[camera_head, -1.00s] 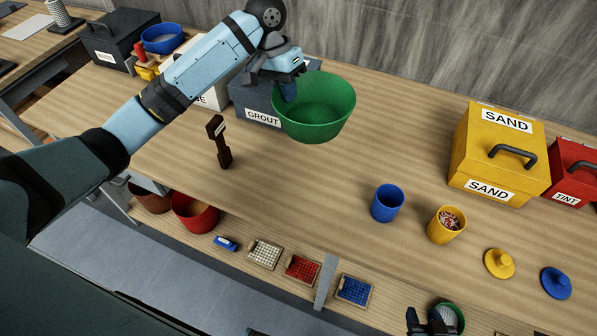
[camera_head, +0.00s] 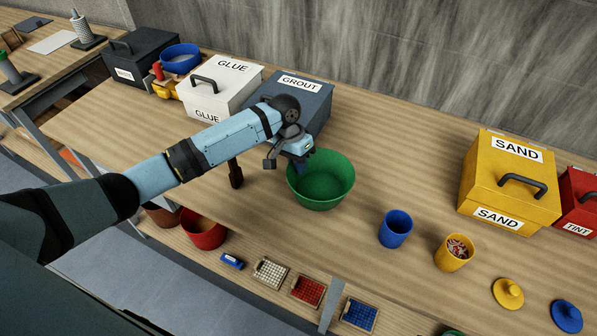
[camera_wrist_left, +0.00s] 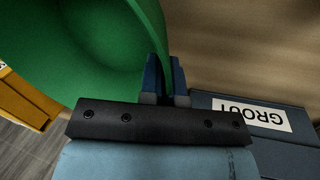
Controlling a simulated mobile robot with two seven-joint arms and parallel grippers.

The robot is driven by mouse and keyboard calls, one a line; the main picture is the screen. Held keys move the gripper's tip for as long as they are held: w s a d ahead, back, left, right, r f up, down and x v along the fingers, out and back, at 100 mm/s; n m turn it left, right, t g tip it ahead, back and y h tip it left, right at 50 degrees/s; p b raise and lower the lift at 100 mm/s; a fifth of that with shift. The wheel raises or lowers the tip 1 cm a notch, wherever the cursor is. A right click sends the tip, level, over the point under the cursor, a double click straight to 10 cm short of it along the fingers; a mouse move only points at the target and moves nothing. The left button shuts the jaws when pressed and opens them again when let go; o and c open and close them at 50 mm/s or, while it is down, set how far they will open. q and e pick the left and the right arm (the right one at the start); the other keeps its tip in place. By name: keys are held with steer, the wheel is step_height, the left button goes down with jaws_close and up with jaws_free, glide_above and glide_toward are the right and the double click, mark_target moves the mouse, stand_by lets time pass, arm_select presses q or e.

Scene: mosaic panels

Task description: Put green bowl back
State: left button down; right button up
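The green bowl (camera_head: 320,188) is upright over the middle of the table, in front of the grout box. I cannot tell whether its base touches the tabletop. My left gripper (camera_head: 299,160) is at the bowl's left back rim. In the left wrist view the blue fingers (camera_wrist_left: 165,80) close on the wall of the green bowl (camera_wrist_left: 95,50), one on each side. The bowl's inside looks empty. My right gripper is out of view.
Behind stand the grout box (camera_head: 300,100) and white glue box (camera_head: 218,88). A dark upright tool (camera_head: 236,174) is left of the bowl. A blue cup (camera_head: 395,230), yellow cup (camera_head: 454,254) and sand box (camera_head: 510,185) are right.

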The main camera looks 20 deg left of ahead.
arm_select(q)
steer(key=shift+f, duration=1.75)
steer(key=shift+f, duration=0.1)
steer(key=c, duration=1.3)
jaws_free()
steer(key=shift+b+v, duration=0.6)
steer(key=shift+v, duration=5.55)
steer(key=shift+f, duration=0.1)
